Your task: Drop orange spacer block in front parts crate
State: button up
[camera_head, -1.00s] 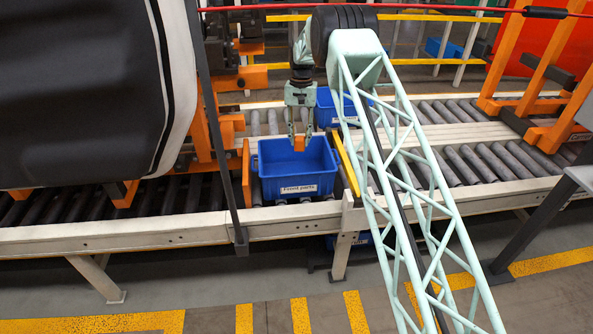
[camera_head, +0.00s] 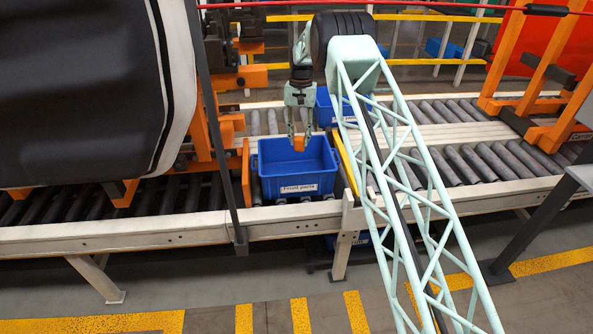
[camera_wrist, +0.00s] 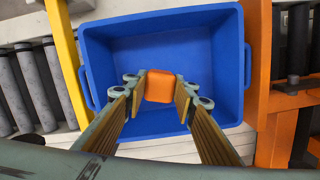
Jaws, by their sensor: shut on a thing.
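The orange spacer block (camera_head: 299,144) is held between the fingertips of my gripper (camera_head: 299,140). In the wrist view the orange block (camera_wrist: 160,87) sits between the two tan finger pads of the gripper (camera_wrist: 160,90), which is shut on it. The front parts crate (camera_head: 297,187) is a blue open bin with a white label on its near side. The block and fingertips are over the crate's opening. In the wrist view the blue crate (camera_wrist: 100,45) surrounds the block on all sides, and its visible floor looks empty.
A second blue crate (camera_head: 325,107) stands just behind. An orange upright plate (camera_head: 246,172) is close on the crate's left, and a yellow bar (camera_head: 345,165) runs on its right. Roller conveyor (camera_head: 470,160) extends to the right.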

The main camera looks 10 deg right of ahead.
aim_at(299, 146)
jog(key=shift+f+b, duration=1.1)
jog(key=shift+f, duration=1.2)
jog(key=o, duration=0.9)
jog(key=shift+o, duration=0.2)
jog(key=shift+r, duration=0.15)
jog(key=r, duration=0.3)
jog(key=w+r, duration=0.1)
jog(key=r, duration=0.7)
jog(key=shift+w+d, duration=0.2)
jog(key=shift+r, duration=0.3)
